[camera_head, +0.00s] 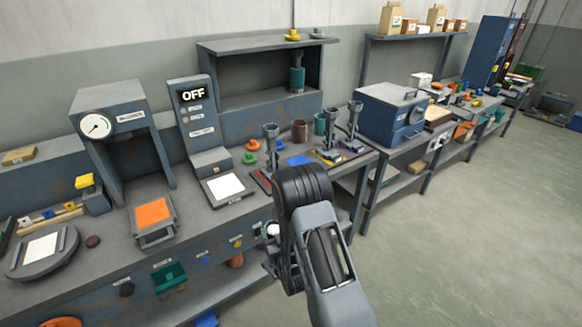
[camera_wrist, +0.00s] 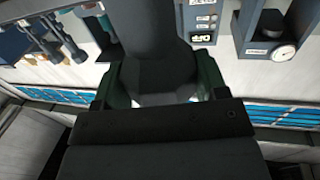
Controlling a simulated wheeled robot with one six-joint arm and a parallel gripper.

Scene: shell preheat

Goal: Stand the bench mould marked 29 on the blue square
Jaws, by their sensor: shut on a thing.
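In the wrist view my gripper (camera_wrist: 162,82) has its dark green fingers on either side of a grey, round-stemmed thing (camera_wrist: 152,35), probably a bench mould, and is shut on it. No number shows on it. In the head view my arm hides most of the gripper and what it holds. The blue square (camera_head: 297,161) lies on the bench behind my arm, with nothing seen standing on it. Grey moulds stand around it: one (camera_head: 271,147) to its left and two (camera_head: 330,138) (camera_head: 353,128) to its right. Their numbers are too small to read.
A box with an OFF display (camera_head: 194,110) and a white pad (camera_head: 225,187) stand left of the moulds. An orange plate (camera_head: 153,211) is farther left. A shelf (camera_head: 262,46) rises behind the square. A blue machine (camera_head: 392,112) stands right. Floor is clear at right.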

